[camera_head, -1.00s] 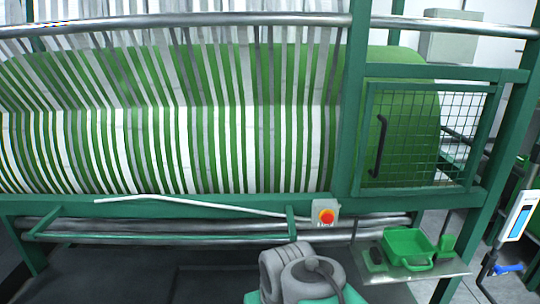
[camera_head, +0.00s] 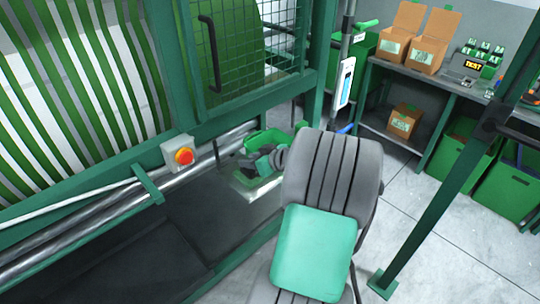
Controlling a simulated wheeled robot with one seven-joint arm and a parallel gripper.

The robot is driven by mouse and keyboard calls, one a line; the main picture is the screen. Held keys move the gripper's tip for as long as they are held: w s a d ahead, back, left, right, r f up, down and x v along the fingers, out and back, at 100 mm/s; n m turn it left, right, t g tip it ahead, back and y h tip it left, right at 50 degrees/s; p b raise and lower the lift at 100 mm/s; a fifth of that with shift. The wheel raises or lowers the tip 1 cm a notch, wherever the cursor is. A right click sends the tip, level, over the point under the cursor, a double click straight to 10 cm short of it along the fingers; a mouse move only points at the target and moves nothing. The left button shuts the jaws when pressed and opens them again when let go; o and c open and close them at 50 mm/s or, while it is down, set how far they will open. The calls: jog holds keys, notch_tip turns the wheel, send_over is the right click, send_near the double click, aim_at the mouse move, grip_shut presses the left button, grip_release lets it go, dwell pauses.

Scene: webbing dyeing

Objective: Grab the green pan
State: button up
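The green pan (camera_head: 262,139) lies on a small metal shelf (camera_head: 250,191) at the lower edge of the green machine frame. My grey arm with a teal panel reaches from the lower middle toward that shelf. The end of my arm with the gripper (camera_head: 266,160) is at the pan and covers part of it. The fingers are small and dark there. I cannot tell whether they touch the pan or whether they are open or shut.
A red stop button (camera_head: 184,156) sits on the machine frame left of the shelf. A mesh guard door (camera_head: 245,50) stands above. A green post (camera_head: 440,185) rises at the right. Behind it is a workbench (camera_head: 425,85) with cardboard boxes (camera_head: 437,40) and green bins (camera_head: 510,190).

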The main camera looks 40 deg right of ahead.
jog(key=shift+m+t+h, duration=0.4)
jog(key=shift+t+h, duration=0.1)
jog(key=shift+t, duration=0.3)
jog(key=d, duration=0.1)
jog(key=s+d, duration=0.1)
jog(key=d, duration=0.1)
jog(key=s+d, duration=0.1)
jog(key=d, duration=0.1)
jog(key=shift+d+f, duration=0.1)
jog(key=shift+f, duration=0.05)
jog(key=shift+w+d+f, duration=0.1)
jog(key=shift+w+d, duration=0.05)
jog(key=shift+w, duration=0.2)
jog(key=p+x, duration=0.2)
jog(key=x, duration=0.5)
jog(key=shift+d+f, duration=0.15)
jog(key=shift+d, duration=0.05)
grip_shut()
